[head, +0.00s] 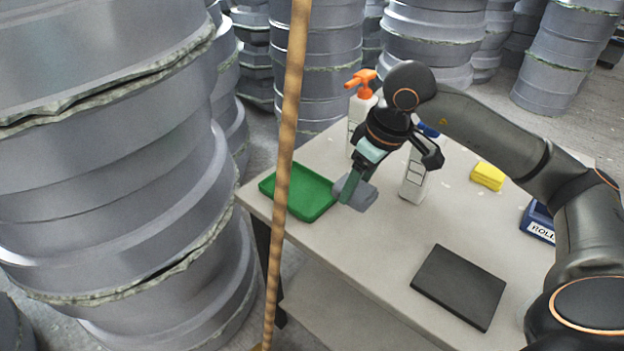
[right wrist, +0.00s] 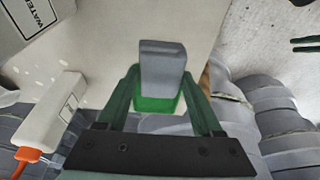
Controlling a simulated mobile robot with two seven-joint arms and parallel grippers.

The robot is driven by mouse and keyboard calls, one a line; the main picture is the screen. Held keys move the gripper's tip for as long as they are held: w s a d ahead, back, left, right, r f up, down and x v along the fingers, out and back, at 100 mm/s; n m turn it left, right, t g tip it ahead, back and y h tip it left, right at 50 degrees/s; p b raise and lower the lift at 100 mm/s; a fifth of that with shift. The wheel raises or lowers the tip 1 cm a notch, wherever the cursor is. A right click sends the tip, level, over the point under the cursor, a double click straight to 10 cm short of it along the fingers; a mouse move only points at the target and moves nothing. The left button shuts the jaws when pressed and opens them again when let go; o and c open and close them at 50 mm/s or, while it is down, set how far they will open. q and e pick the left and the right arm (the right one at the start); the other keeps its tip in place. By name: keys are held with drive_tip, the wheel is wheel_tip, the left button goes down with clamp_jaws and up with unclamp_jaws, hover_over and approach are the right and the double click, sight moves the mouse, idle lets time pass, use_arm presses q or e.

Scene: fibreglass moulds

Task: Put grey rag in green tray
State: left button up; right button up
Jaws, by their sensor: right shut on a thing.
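The grey rag (head: 357,196) is a folded block held between the fingers of my right gripper (head: 354,187), above the table just right of the green tray. The green tray (head: 312,190) lies at the table's left corner and looks empty; a wooden pole crosses in front of its left part. In the right wrist view the rag (right wrist: 163,62) sits between the fingertips of the right gripper (right wrist: 160,88), with green of the tray (right wrist: 155,104) behind it. Two dark green fingertips, apart, show at that view's right edge, apparently my left gripper (right wrist: 306,44).
An orange-topped spray bottle (head: 360,108) and a white bottle (head: 414,176) stand behind and right of the rag. A yellow pad (head: 488,176), blue bin (head: 538,222) and black slab (head: 458,286) lie farther right. The wooden pole (head: 290,110) rises before the table. Grey moulds (head: 110,190) stack at left.

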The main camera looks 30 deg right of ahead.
drive_tip(key=w+a+f, duration=0.1)
drive_tip(key=w, duration=0.2)
drive_tip(key=w+a, duration=0.1)
drive_tip(key=w, duration=0.2)
drive_tip(key=w+a+f, duration=0.1)
drive_tip(key=w, duration=0.3)
drive_tip(key=shift+a+f, duration=0.2)
drive_tip(key=shift+f, duration=0.15)
wheel_tip(320, 180, down, 4)
drive_tip(key=shift+s, duration=0.1)
drive_tip(key=shift+w+f, duration=0.2)
drive_tip(key=shift+w, duration=0.05)
drive_tip(key=shift+f+b, duration=0.2)
drive_tip(key=shift+b, duration=0.15)
drive_tip(key=o, duration=1.5)
drive_tip(key=shift+r, duration=0.1)
